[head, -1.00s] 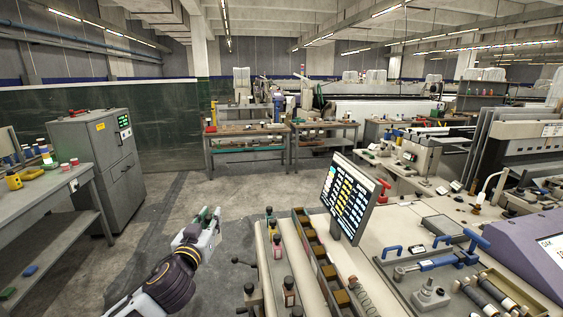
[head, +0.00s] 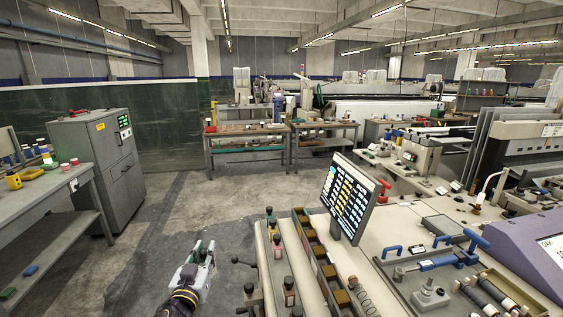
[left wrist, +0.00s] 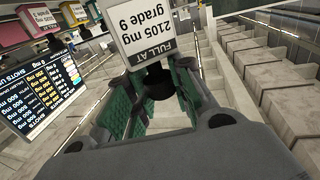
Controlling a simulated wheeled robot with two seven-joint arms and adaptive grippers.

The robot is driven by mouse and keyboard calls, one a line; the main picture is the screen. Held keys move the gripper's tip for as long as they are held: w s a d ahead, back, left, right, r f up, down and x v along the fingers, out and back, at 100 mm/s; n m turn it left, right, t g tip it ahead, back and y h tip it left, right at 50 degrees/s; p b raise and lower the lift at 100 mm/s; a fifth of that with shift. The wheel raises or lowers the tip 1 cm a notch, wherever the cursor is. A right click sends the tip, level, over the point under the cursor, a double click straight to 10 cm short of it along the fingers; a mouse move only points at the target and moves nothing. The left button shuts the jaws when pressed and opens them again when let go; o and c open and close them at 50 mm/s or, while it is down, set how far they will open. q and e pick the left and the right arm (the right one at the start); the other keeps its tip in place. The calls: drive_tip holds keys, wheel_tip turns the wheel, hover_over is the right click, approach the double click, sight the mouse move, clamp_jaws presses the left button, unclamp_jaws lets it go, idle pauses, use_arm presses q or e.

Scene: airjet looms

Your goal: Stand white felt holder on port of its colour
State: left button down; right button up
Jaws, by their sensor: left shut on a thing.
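My left gripper (head: 203,250) is over the open floor, left of the near bench, in the head view. In the left wrist view its green-padded fingers (left wrist: 158,98) are shut around a dark, round-topped piece. A white card (left wrist: 143,30) with upside-down text, "FULL AT 2105 mg grade 9", shows just beyond that piece. I take card and piece to be the white felt holder, though its body is mostly hidden by the fingers. I cannot pick out a white port for certain. My right gripper is not in view.
The near bench carries a tilted screen (head: 350,200), a long compartmented wooden tray (head: 318,252) and small dark-capped bottles (head: 289,290). A blue-handled tool (head: 437,263) lies in a tray at right. A grey cabinet (head: 105,165) stands at left. The floor between is clear.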

use_arm(q)
drive_tip(key=s+f, duration=0.6)
drive_tip(key=f, duration=0.5)
drive_tip(key=shift+d+f, duration=0.15)
drive_tip(key=shift+f, duration=0.1)
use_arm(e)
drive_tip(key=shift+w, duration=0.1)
